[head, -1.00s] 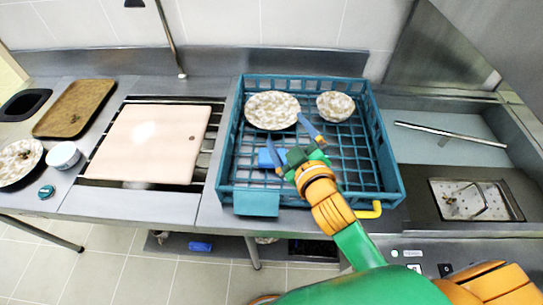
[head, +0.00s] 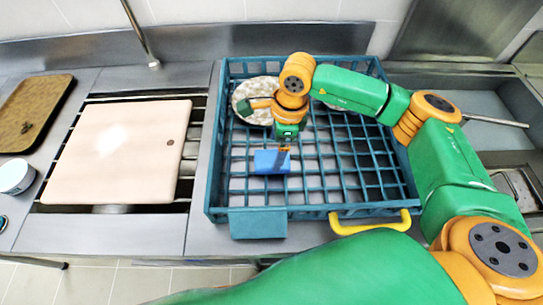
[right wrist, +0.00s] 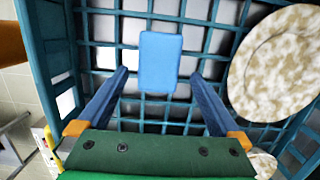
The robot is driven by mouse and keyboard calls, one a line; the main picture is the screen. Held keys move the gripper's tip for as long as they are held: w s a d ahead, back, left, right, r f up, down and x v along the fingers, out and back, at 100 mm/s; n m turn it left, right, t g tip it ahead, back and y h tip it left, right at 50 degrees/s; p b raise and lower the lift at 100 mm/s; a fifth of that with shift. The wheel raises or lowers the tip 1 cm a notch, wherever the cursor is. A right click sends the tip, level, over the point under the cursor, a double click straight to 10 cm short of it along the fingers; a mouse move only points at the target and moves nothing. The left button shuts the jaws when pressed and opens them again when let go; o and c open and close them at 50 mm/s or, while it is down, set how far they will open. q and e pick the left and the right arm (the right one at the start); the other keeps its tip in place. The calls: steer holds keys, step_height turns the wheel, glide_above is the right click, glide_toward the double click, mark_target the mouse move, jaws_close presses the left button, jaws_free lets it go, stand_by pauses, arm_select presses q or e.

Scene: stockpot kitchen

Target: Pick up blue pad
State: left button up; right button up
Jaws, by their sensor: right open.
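The blue pad (head: 271,162) lies inside the teal crate (head: 217,140), on its grid floor. In the right wrist view the pad (right wrist: 160,60) is a plain light-blue rectangle, its long side running up the picture. My right gripper (head: 284,147) is above the crate, just behind the pad in the head view. In the right wrist view the right gripper (right wrist: 160,75) is open, with its two blue fingers apart. The pad shows between and beyond the fingertips, and nothing is held. My left gripper is not in view.
A speckled plate (head: 247,101) stands in the crate's back left, partly behind my arm; it also shows close to the right finger in the wrist view (right wrist: 285,60). A yellow handle (head: 370,223) is on the crate's front. A pale board (head: 118,150) lies left of the crate.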

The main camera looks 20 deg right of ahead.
mark_target(273, 159)
steer(key=f, duration=0.3)
steer(key=f+p, duration=0.1)
steer(key=shift+w+a+f, duration=0.1)
steer(key=shift+a+f, duration=0.1)
steer(key=shift+a, duration=0.15)
steer(key=shift+r, duration=0.1)
steer(key=c, duration=1.2)
steer(key=shift+r, duration=0.45)
steer(key=shift+c, duration=0.2)
arm_select(q)
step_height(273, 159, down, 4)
steer(key=b, duration=0.6)
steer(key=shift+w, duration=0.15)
arm_select(e)
steer(key=s+a+r, duration=1)
steer(key=r, duration=0.2)
